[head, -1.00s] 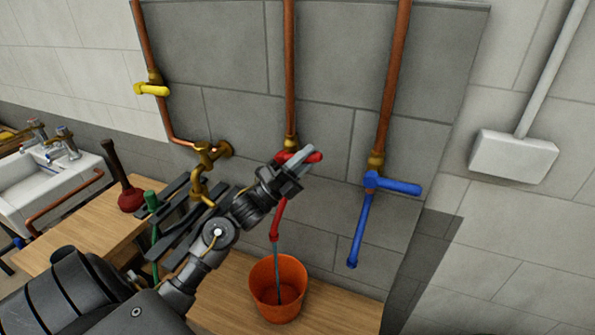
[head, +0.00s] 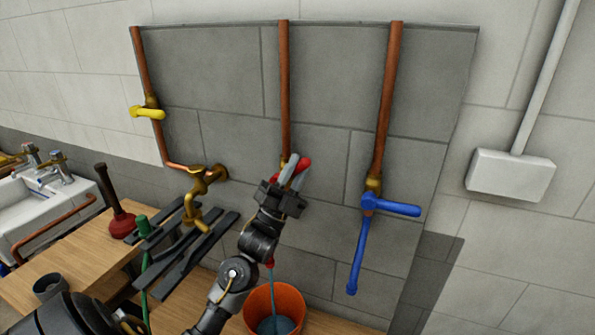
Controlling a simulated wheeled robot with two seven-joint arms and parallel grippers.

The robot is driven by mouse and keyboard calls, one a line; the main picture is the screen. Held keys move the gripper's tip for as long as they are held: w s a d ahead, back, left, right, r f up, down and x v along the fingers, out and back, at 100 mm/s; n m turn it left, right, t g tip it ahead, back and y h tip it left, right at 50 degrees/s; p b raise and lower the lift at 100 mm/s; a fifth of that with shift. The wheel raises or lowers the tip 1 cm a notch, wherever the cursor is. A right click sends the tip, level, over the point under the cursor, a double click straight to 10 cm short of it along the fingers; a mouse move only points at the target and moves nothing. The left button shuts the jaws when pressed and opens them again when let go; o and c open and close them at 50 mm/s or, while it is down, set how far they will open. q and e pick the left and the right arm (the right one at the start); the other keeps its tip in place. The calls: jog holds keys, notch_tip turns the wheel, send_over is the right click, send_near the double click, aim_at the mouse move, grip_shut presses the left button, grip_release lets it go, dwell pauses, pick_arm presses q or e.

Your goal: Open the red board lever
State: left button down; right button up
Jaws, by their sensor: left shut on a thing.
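The red board lever (head: 304,162) is on the valve of the middle copper pipe (head: 285,90). My left gripper (head: 294,173) is shut on it; the fingers cover most of the lever and the valve, and the red end shows between and beside them. Below, mostly behind my arm, the red spout (head: 270,264) lets a bluish stream fall into the orange bucket (head: 254,306). Water shows in the bucket. My right gripper is not in view.
A blue lever (head: 398,208) is on the right pipe and a yellow lever (head: 148,113) on the left pipe. A brass tap (head: 196,187), dark slats (head: 190,250) and a red plunger (head: 122,224) are at left. A white box (head: 511,175) is on the right wall.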

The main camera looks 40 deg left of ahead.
pick_arm(q)
jog(key=c, duration=1.3)
grip_release()
jog(key=shift+o, duration=0.2)
jog(key=b+v, duration=0.4)
jog(key=v, duration=0.6)
jog(key=shift+s+f+b, duration=0.25)
jog(key=shift+f+b, duration=0.05)
jog(key=shift+b, duration=0.05)
